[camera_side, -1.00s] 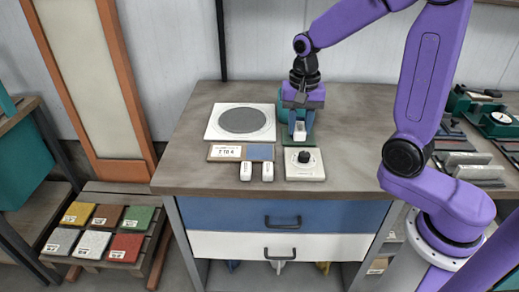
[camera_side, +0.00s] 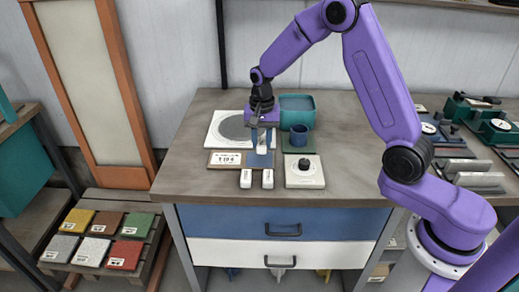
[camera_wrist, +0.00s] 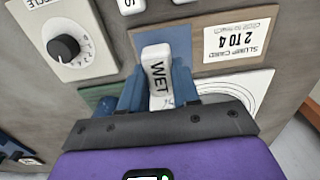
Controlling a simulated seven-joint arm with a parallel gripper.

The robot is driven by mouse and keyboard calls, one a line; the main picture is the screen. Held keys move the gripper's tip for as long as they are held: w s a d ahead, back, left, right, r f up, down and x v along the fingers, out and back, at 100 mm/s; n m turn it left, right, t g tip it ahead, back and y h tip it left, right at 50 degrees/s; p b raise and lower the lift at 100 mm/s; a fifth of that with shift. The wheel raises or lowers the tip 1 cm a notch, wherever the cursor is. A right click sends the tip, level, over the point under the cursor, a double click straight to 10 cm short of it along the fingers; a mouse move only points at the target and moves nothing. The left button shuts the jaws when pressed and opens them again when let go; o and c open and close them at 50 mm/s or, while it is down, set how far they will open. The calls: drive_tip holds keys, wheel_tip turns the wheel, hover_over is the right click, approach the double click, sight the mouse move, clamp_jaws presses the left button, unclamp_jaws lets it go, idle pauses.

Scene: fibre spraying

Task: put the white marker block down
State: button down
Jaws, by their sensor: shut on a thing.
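The white marker block (camera_side: 262,149) is upright between the fingers of my gripper (camera_side: 262,140). In the wrist view the block (camera_wrist: 157,68) reads "WET", and my gripper (camera_wrist: 160,92) is shut on it. The block is over the blue square (camera_side: 260,160) on the brown board with the slump card (camera_side: 229,159). The blue square (camera_wrist: 180,42) shows behind the block in the wrist view. I cannot tell whether the block's base touches it.
Two other white blocks (camera_side: 246,178) (camera_side: 267,179) stand in front of the board. A dial box (camera_side: 304,172) is to the right. A blue cup (camera_side: 299,135) stands on a green mat, with a teal container (camera_side: 297,110) behind.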

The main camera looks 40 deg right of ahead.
sight(260, 150)
drive_tip(key=shift+w+f, duration=0.3)
drive_tip(key=shift+f, duration=0.1)
drive_tip(key=shift+w+f, duration=0.1)
drive_tip(key=shift+f, duration=1.55)
drive_tip(key=shift+f, duration=0.2)
drive_tip(key=c, duration=0.8)
unclamp_jaws()
drive_tip(key=shift+r, duration=0.1)
wheel_tip(260, 150, up, 11)
drive_tip(key=shift+f, duration=0.1)
drive_tip(key=shift+r, duration=0.75)
drive_tip(key=shift+a, duration=0.1)
